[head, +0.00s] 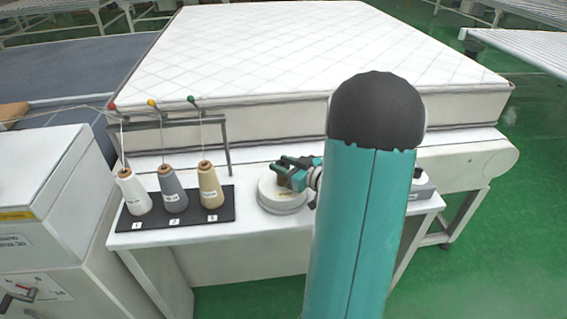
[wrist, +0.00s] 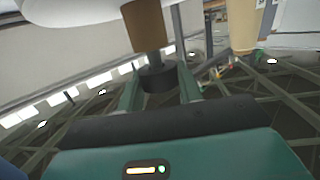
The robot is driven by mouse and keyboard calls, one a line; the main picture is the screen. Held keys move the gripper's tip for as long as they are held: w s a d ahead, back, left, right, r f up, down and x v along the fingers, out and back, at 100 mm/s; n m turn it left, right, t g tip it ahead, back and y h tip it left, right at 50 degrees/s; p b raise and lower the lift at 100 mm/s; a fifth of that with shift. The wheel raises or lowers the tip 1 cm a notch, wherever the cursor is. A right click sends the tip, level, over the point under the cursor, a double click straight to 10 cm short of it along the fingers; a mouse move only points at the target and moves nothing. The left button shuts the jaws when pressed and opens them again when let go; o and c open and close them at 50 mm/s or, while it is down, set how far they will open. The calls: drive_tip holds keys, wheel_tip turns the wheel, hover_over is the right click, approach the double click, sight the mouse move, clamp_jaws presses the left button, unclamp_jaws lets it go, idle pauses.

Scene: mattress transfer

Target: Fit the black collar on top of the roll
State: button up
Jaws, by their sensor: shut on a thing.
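The white roll (head: 283,199) lies flat on the bench, with a label on its top. In the wrist view, which is upside down, its white edge (wrist: 80,10) and brown core (wrist: 147,27) show at the top. A short dark post (wrist: 156,58) stands out of the core. My gripper (head: 287,170) is just above the roll. In the wrist view its two fingers are shut on the black collar (wrist: 158,78), in line with the post. The collar looks to be at the post's tip, apart from the core; whether it is around the post is unclear.
Three yarn cones stand left on a black board (head: 183,218) under a thread rack (head: 175,122). The beige cone (head: 210,188) is nearest the roll. A mattress (head: 290,50) lies behind the bench. A grey box (head: 423,190) is partly hidden behind my arm.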

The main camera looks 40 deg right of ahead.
drive_tip(key=shift+f, duration=0.9)
drive_tip(key=o, duration=1.1)
drive_tip(key=shift+c, duration=0.2)
drive_tip(key=shift+s, duration=0.1)
drive_tip(key=v, duration=1.3)
drive_tip(key=shift+s, duration=0.35)
